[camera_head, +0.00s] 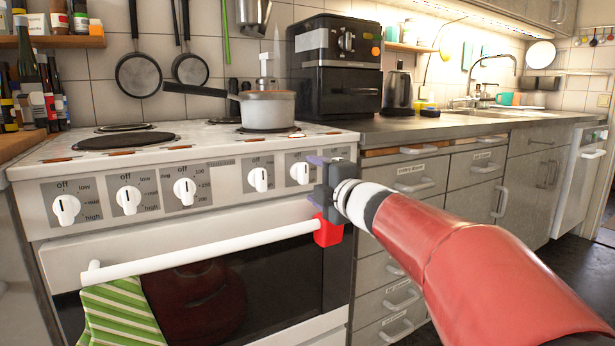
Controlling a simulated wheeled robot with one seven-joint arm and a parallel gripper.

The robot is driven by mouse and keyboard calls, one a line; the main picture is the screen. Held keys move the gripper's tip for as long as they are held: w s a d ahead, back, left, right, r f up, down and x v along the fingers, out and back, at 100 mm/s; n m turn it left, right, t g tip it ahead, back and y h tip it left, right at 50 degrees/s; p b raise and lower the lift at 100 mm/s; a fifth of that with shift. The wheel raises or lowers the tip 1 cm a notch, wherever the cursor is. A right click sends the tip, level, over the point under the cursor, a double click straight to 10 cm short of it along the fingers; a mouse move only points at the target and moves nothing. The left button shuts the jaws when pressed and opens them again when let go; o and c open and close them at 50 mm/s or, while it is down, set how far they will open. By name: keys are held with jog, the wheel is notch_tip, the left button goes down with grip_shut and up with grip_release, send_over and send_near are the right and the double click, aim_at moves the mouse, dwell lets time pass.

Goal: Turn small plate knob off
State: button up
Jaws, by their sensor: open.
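The cooker's front panel carries a row of white knobs under printed scales. From the left they are a first knob (66,208), a second (128,199), a third (185,191), a fourth (258,179) and a fifth (299,173). I cannot tell from the labels which is the small plate knob. My gripper (316,177) is open at the panel's right end, just right of the fifth knob. Its dark body covers the last scale, where part of an "off" label shows; any knob there is hidden. Contact with a knob cannot be made out.
The white oven handle (210,252) runs below the knobs, with a green striped towel (120,312) at its left. A lidded saucepan (267,109) stands on the hob, its handle pointing left. A black oven (335,67) stands on the counter. Drawers (415,175) lie behind my arm.

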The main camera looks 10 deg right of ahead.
jog(key=shift+v, duration=1.5)
jog(key=s+d+f+m+g+h+p, duration=0.1)
jog(key=s+d+m+h+p, duration=0.15)
jog(key=s+m+h, duration=0.35)
jog(key=s+d+f+m+g+h+p, duration=0.1)
jog(key=s+d+m+g+h+p, duration=0.15)
jog(key=s+m, duration=0.4)
jog(key=s+a+f+m+g+y+p, duration=0.1)
jog(key=s+a+f+m+g+p, duration=0.1)
jog(key=s+f, duration=0.4)
jog(key=s+a+f+m+g+y+p, duration=0.2)
jog(key=s+a+f+m+g, duration=0.3)
jog(key=s, duration=0.6)
jog(key=shift+s+f+m+g+p, duration=0.3)
jog(key=shift+f+m+g+p, duration=0.2)
jog(key=shift+f+m, duration=0.5)
jog(key=shift+r, duration=0.15)
